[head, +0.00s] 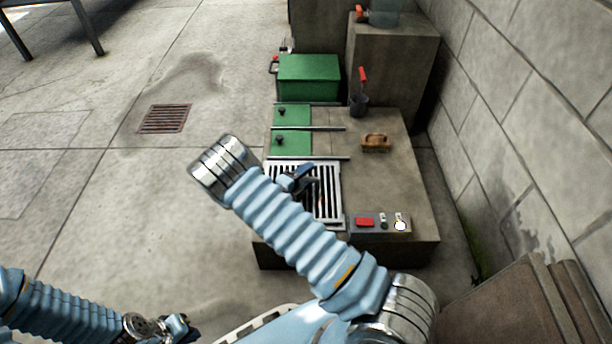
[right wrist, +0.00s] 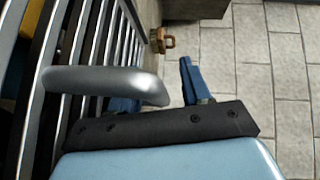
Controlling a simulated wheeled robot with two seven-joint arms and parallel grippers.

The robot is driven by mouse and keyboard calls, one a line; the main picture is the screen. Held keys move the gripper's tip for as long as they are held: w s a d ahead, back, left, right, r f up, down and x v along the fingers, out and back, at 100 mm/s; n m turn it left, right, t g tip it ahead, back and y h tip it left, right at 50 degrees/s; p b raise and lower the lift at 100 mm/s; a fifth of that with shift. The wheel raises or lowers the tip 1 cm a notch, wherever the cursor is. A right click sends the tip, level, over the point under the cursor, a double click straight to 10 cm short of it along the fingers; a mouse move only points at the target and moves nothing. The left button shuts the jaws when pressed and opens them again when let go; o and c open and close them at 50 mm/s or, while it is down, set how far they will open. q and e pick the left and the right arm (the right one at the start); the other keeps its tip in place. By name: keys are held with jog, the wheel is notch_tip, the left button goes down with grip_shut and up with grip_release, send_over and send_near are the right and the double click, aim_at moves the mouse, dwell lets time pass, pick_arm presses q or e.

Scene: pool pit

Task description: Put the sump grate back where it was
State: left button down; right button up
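The sump grate (head: 332,194) is a silver barred panel at the front left of the concrete block in the head view. It looks about flat there; its exact seating is unclear. In the right wrist view the grate's bars (right wrist: 97,45) fill the left side. A rounded grey handle (right wrist: 105,84) crosses in front of them. My right gripper (head: 297,181) is over the grate; its blue fingers (right wrist: 158,92) stand apart, with the handle's end overlapping one finger. No grip on it shows. My left gripper (head: 182,327) is low at the left, away from the block, its fingers too small to judge.
A control box (head: 378,223) with a red switch is right of the grate. Green lids (head: 290,142) and a green box (head: 309,77) line the left. A stone wall (head: 545,110) bounds the right.

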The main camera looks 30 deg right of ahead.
jog(key=p+v, duration=0.1)
jog(key=v, duration=1.2)
jog(key=shift+s+a+r+p, duration=0.1)
jog(key=shift+s+a+p, duration=0.1)
jog(key=shift+a+p, duration=0.15)
